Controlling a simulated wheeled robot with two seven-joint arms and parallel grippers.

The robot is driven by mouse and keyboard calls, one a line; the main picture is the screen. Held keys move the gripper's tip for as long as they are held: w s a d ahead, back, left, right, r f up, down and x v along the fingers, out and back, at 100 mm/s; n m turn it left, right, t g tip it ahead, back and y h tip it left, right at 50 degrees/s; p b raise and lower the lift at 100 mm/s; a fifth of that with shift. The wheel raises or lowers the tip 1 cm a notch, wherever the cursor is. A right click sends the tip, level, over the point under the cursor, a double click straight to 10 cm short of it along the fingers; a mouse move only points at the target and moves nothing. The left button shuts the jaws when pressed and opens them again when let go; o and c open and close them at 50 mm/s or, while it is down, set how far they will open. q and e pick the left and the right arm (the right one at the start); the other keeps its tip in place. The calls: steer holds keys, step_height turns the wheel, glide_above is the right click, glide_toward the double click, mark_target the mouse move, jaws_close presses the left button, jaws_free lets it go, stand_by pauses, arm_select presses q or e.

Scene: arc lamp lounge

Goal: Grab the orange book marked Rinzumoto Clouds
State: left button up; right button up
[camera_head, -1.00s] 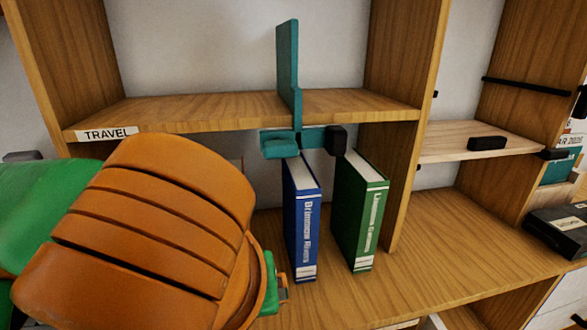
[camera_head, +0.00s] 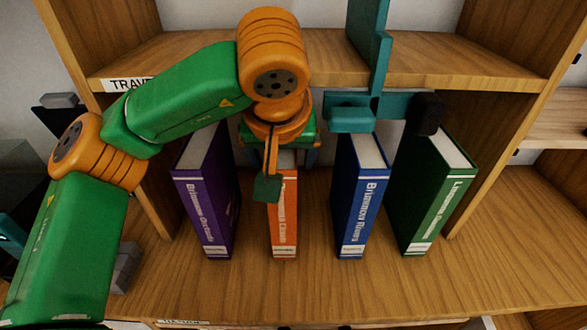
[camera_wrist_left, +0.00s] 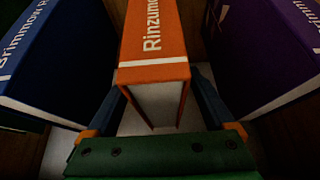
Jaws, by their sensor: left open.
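The orange book (camera_head: 284,222) stands upright on the lower shelf, between a purple book and a blue book. In the left wrist view the orange book (camera_wrist_left: 152,45) shows its spine lettering, beginning "Rinzumo"; the rest is cut off. My left gripper (camera_head: 278,158) is over the book's top in the head view, and my arm partly covers the book. In the left wrist view my left gripper (camera_wrist_left: 160,112) is open, with one finger on each side of the orange book. I cannot tell whether the fingers touch it. My right gripper is not in view.
The purple book (camera_head: 207,200) stands to the left, and the blue book (camera_head: 359,205) and green book (camera_head: 432,205) to the right. A teal upright piece (camera_head: 378,60) with a crossbar hangs above the blue book. The upper shelf (camera_head: 450,65) overhangs the books. Bare shelf lies in front.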

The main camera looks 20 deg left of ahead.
arm_select(q)
steer(key=shift+w+f, duration=0.1)
steer(key=shift+f, duration=0.3)
jaws_close()
steer(key=shift+r, duration=0.15)
